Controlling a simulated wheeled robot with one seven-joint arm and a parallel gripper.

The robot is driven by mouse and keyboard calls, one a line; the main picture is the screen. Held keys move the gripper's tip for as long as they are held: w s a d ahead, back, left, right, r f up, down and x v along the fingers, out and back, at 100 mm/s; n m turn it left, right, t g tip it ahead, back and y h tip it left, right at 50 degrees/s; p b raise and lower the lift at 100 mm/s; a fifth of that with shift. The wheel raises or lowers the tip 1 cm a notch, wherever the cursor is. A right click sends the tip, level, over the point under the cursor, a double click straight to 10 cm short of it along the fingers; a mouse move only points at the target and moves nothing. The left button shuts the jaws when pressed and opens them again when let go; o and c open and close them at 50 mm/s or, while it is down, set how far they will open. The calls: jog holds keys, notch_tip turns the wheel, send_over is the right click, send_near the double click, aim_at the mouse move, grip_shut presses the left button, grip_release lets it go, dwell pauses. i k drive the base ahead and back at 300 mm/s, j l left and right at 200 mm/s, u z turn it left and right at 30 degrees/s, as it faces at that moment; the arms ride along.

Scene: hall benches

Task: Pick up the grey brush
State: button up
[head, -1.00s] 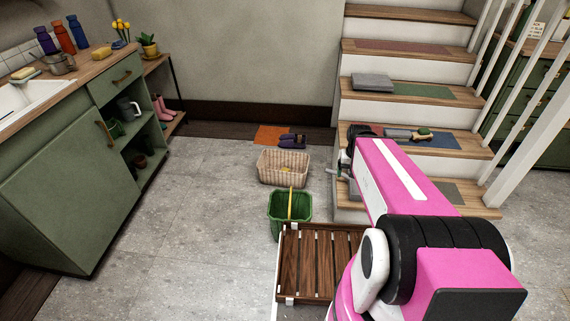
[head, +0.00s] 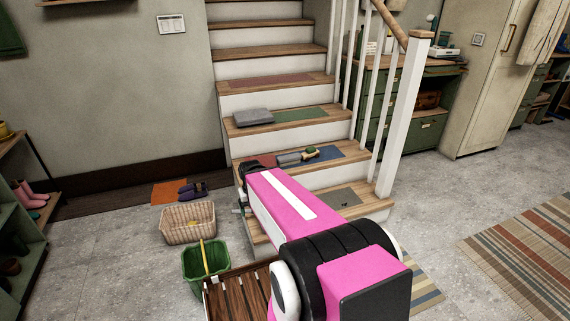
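A small grey item (head: 289,160), which may be the grey brush, lies on a low wooden stair tread (head: 340,155), on a mat with a blue part. It is too small to tell its exact form. Touching or close to its right end is a green and tan brush-like item (head: 311,153). My pink arm reaches forward to the front left of that tread. Only a bit of my gripper (head: 240,210) shows at the left of the arm's far end, left of and below the grey item. Its fingers are mostly hidden, so open or shut does not show.
A folded grey cloth (head: 253,117) lies one tread higher. A white newel post (head: 402,115) bounds the right. Floor beyond it is open around a striped rug (head: 540,250).

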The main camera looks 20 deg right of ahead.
aim_at(294, 158)
jog(key=l, duration=0.9)
jog(key=i+l, duration=0.55)
jog(key=l, duration=0.2)
jog(key=k+z, duration=0.05)
